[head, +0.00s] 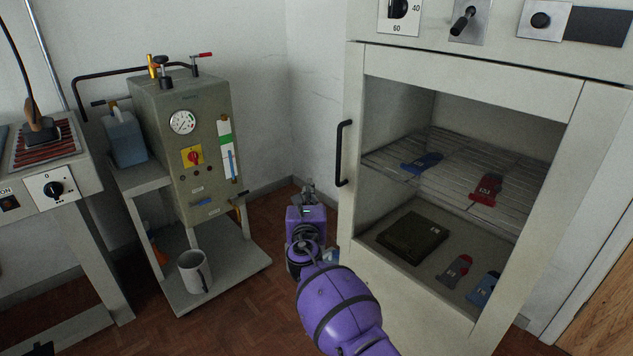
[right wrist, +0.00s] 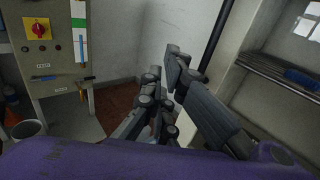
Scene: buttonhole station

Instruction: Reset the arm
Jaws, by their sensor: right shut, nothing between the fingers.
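My right arm (head: 340,300), purple with dark bands, reaches up from the bottom middle in the head view. Its gripper (head: 308,190) is over the floor, between the grey machine and the open cabinet. The gripper is shut and empty. In the right wrist view its dark grey linked fingers (right wrist: 166,80) stand over the floor and wall corner, with nothing held. My left gripper cannot be made out; a small dark shape at the bottom left edge is too little to identify.
An open cabinet (head: 356,120) with a wire rack and tagged items stands close on the right; its black handle (head: 343,153) sticks out. A grey gauge machine (head: 185,135) and a mug (head: 195,272) are left. Some floor (head: 265,310) is clear.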

